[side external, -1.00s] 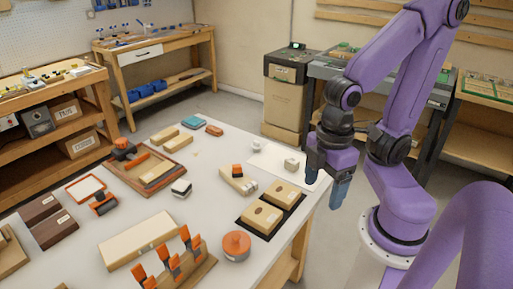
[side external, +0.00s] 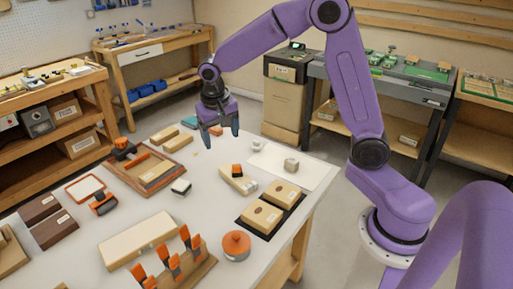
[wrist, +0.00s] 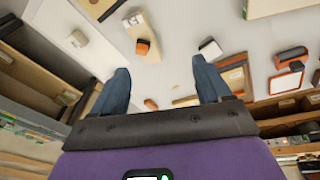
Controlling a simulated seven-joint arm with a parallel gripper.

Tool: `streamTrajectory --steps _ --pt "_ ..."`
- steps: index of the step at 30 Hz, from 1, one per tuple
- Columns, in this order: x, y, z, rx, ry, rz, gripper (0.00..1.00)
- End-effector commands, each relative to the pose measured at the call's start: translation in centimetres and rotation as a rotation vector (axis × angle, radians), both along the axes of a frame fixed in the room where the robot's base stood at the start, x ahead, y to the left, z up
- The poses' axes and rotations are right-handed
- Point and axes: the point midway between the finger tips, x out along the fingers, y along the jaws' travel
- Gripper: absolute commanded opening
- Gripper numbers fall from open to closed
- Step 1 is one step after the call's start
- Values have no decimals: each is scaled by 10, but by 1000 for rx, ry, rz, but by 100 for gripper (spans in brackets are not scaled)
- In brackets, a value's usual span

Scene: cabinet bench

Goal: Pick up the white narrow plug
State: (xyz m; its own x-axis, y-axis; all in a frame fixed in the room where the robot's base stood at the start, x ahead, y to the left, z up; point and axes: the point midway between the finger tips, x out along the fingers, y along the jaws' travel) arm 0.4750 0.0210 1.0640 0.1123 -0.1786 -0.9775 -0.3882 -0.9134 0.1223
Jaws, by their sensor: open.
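Small white pieces (side external: 251,186) sit at one end of a light wooden block (side external: 229,175) that also carries an orange-topped piece (side external: 237,170). In the wrist view these white pieces (wrist: 133,20) show near the top. A tiny pale piece (side external: 195,153) lies alone on the table, and also shows in the wrist view (wrist: 174,86). I cannot tell for sure which is the narrow plug. My gripper (side external: 221,139) is open and empty, pointing down above the far part of the table. In the wrist view my fingers (wrist: 160,68) are wide apart with bare table between them.
A white sheet (side external: 315,173) holds a white round piece (side external: 256,145) and a pale cube (side external: 291,165). A black-and-white block (side external: 181,188), cardboard boxes (side external: 262,217), an orange-lidded pot (side external: 236,245) and a wooden tray (side external: 157,172) stand around. Bare tabletop lies between them.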

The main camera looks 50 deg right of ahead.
Motion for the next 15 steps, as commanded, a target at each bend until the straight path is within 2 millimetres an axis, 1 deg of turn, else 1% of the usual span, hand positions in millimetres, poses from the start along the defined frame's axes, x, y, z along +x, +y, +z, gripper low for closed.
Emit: streamTrajectory --steps 1,3,5,6,8,9,11,12,14,15 --pt "17 -13 -5 -6 -10 -87 77" --pt "37 -32 -11 -17 -29 -205 77" --pt "53 -50 -17 -25 -47 -308 77" --pt "63 -63 -21 -31 -59 -378 77" --pt "76 -83 -27 -40 -77 -480 77" --pt "84 -98 -32 -48 -91 -550 77" --pt "94 -119 -38 -57 -110 -651 77" --pt "100 -135 -43 -65 -123 -718 77" --pt "107 -158 -51 -77 -143 -819 77" --pt "110 -173 -56 -85 -155 -882 77"
